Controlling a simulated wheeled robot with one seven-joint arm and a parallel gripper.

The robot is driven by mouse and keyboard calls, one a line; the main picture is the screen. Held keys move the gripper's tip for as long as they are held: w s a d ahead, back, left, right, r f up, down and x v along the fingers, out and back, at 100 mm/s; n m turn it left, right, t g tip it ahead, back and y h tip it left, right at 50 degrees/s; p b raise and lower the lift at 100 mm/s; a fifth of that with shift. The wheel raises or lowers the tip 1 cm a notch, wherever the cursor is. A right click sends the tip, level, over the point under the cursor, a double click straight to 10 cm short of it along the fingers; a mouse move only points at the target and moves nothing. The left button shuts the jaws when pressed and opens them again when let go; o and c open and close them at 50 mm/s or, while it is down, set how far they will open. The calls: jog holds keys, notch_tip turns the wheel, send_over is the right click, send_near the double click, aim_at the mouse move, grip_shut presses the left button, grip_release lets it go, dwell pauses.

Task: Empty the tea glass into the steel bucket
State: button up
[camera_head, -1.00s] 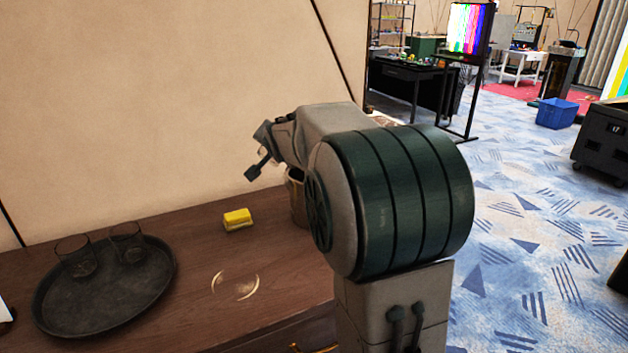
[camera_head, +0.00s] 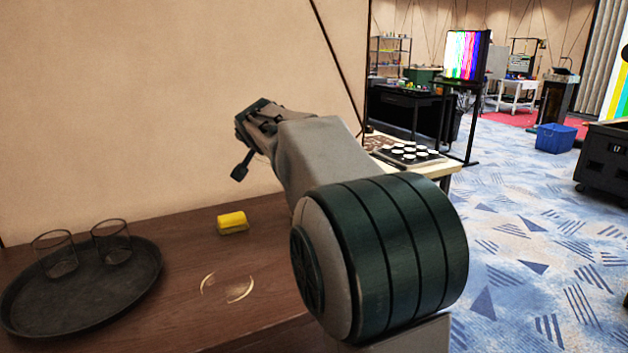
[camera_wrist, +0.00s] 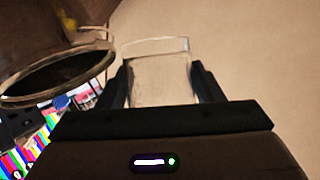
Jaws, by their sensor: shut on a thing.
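My gripper (camera_wrist: 160,84) is shut on the tea glass (camera_wrist: 160,78), a clear tumbler between the two fingers in the wrist view. Its contents cannot be made out clearly. The steel bucket (camera_wrist: 50,78) is at the left of the wrist view, its dark round mouth and pale rim beside the glass, apart from it in the picture. In the head view my gripper (camera_head: 242,160) is raised above the brown counter, near the wall. My arm hides the bucket there, and the held glass cannot be made out.
A dark round tray (camera_head: 100,300) with two clear glasses (camera_head: 112,243) stands at the left of the counter (camera_head: 180,240). A yellow sponge (camera_head: 232,222) and pale curved marks (camera_head: 238,288) lie between tray and arm. A table with white cups (camera_head: 408,152) stands behind my arm.

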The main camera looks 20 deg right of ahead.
aim_at(256, 161)
jog(key=shift+a+f+h+b, duration=0.1)
jog(key=shift+a+h+b, duration=0.2)
jog(key=shift+b, duration=0.15)
jog(key=shift+w+a+f+n+b, duration=0.1)
jog(key=shift+f+n+b, duration=0.05)
jog(key=shift+n+b, duration=0.2)
jog(key=f+n+b, duration=0.1)
jog(key=b, duration=0.2)
jog(key=a+f+h+b, duration=0.1)
jog(key=f+b, duration=0.1)
jog(key=b, duration=0.1)
jog(key=shift+w+a+n, duration=0.1)
jog(key=shift+a+n, duration=0.05)
jog(key=shift+n, duration=0.2)
jog(key=shift+a+f+n+h+b, duration=0.3)
jog(key=shift+f+h+b, duration=0.25)
jog(key=shift+b, duration=0.35)
jog(key=shift+w+r, duration=0.1)
jog(key=shift+r, duration=0.1)
